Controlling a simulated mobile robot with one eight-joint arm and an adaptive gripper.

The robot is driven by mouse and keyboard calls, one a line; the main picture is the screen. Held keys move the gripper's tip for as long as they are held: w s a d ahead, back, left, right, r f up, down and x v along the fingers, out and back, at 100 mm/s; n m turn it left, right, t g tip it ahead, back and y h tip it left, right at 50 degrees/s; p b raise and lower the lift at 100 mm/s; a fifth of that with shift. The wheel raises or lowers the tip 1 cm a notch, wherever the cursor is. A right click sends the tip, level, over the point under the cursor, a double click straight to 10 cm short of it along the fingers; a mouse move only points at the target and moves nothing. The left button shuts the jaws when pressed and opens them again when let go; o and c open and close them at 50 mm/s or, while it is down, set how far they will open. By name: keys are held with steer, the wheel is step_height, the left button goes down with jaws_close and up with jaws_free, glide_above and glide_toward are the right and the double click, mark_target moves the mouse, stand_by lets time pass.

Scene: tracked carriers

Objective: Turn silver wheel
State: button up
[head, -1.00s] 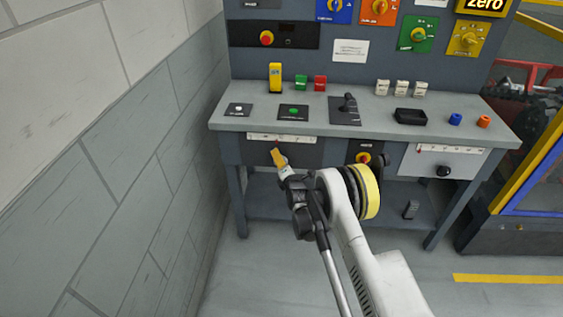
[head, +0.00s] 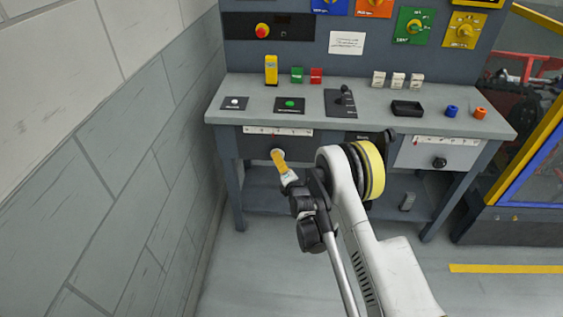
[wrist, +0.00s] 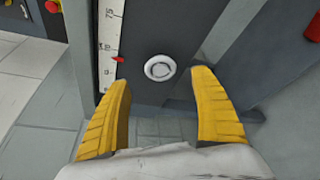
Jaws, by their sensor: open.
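The silver wheel (wrist: 160,67) is a small round silver knob on a dark panel, seen in the wrist view just ahead of and between my fingertips. My gripper (wrist: 161,88) has two yellow fingers spread apart, with a clear gap between them and nothing held. In the head view my gripper (head: 278,156) points at the dark front panel under the left part of the bench and covers most of the wheel there. A white scale (wrist: 110,40) with a red pointer runs beside the wheel. I cannot tell whether a finger touches the wheel.
The grey bench (head: 370,120) carries buttons, a lever (head: 344,95) and a black tray (head: 406,108). A black knob (head: 440,162) sits on the right front panel. A grey block wall (head: 110,150) stands close on the left. The floor before the bench is clear.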

steer(key=s+a+r+n+g+h+p, duration=0.2)
steer(key=s+a+r+n+h+p, duration=0.15)
steer(key=n+h, duration=0.4)
steer(key=shift+n+t+y, duration=0.3)
steer(key=shift+n+y, duration=0.45)
steer(key=shift+n, duration=0.2)
steer(key=b+x, duration=0.1)
steer(key=x, duration=0.2)
steer(key=b+x, duration=0.1)
steer(key=x, duration=0.3)
steer(key=b+x, duration=0.1)
steer(key=x, duration=0.3)
steer(key=shift+f, duration=0.3)
steer(key=c, duration=1.2)
